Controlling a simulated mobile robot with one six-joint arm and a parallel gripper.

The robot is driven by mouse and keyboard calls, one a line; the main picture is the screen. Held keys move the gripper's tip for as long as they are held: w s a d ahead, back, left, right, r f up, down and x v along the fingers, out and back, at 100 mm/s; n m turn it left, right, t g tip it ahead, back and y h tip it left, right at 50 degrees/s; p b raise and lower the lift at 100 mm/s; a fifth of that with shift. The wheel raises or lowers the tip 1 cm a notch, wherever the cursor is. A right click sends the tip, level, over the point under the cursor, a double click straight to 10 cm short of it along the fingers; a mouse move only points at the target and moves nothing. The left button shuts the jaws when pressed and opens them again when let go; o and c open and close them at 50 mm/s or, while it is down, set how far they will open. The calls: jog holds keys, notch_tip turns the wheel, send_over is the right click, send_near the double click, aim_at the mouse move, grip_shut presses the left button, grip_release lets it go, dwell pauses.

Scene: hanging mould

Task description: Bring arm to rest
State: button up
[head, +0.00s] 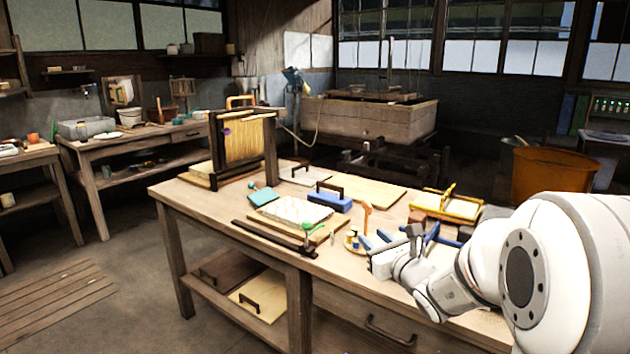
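My white arm reaches in from the right side of the head view, over the right end of the wooden workbench (190,195). My gripper (384,262) is low above the bench's front edge, near several blue-handled tools (384,236). Its fingers are small and partly merged with the tools behind, so I cannot tell whether they are open or shut. I see nothing clearly held in it. Part of the bench's right end is hidden behind my arm.
A wooden frame with yellow strands (244,142) stands upright on the bench's far left. A white mould slab (292,211), a blue block (335,202) and a yellow-framed tray (447,205) lie on the bench. An orange tub (553,174) stands behind at right.

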jog(key=s+a+r+n+g+y+p, duration=0.25)
jog(key=s+a+n+g+p, duration=0.25)
jog(key=s+n, duration=0.4)
jog(key=s+a+r+n+g+y+p, duration=0.1)
jog(key=s+a+r+n+g+p, duration=0.25)
jog(key=s+a+n+g, duration=0.4)
jog(key=s+d+r+n+g+h+p, duration=0.1)
jog(key=s+d+r+n+h+p, duration=0.1)
jog(key=s+d+n+h+p, duration=0.7)
jog(key=s+d+n+h, duration=0.1)
jog(key=s+d+n, duration=0.4)
jog(key=shift+s+r, duration=0.15)
jog(key=shift+r, duration=0.2)
